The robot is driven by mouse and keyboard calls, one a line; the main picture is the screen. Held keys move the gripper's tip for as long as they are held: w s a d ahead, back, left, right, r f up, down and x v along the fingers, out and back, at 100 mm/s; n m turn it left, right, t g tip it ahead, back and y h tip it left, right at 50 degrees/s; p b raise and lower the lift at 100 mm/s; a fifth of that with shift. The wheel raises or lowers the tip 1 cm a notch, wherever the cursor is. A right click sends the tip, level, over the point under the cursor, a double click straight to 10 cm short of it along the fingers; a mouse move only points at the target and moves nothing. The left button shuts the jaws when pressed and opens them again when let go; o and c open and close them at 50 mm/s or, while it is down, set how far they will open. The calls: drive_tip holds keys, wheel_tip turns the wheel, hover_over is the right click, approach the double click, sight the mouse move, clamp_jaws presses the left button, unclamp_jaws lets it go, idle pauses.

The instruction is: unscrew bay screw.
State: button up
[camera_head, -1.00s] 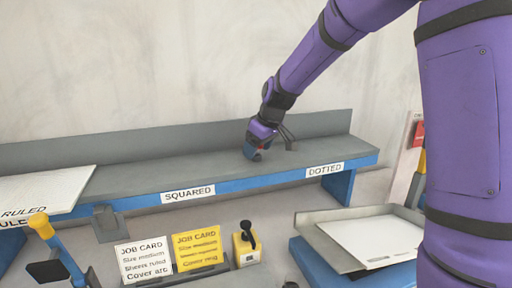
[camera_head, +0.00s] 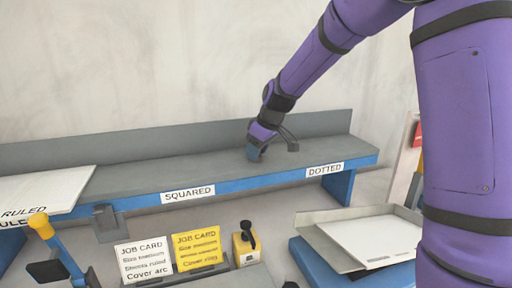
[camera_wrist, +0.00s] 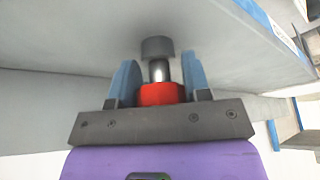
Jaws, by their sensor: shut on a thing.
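My gripper (camera_head: 254,153) points down onto the grey shelf (camera_head: 130,175) between the SQUARED and DOTTED labels. In the wrist view, its two blue fingers (camera_wrist: 158,76) stand on either side of the bay screw (camera_wrist: 161,94). My gripper is shut on the red head. In the head view the screw is hidden by my gripper.
A white RULED board (camera_head: 45,190) lies on the shelf's left end. Below stand job cards (camera_head: 196,248), a yellow box with a black lever (camera_head: 245,247) and a yellow-topped blue lever (camera_head: 50,235). A tray with white sheet (camera_head: 375,240) is at right.

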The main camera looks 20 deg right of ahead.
drive_tip(key=shift+n+g+y, duration=0.3)
drive_tip(key=shift+n+y, duration=0.1)
drive_tip(key=shift+n, duration=0.7)
drive_tip(key=shift+n+g, duration=0.5)
drive_tip(key=shift+n, duration=1.1)
drive_tip(key=shift+n+g+y, duration=0.4)
drive_tip(key=shift+n+g, duration=0.3)
drive_tip(key=shift+n, duration=1)
drive_tip(key=n+g, duration=0.1)
drive_tip(key=n, duration=0.2)
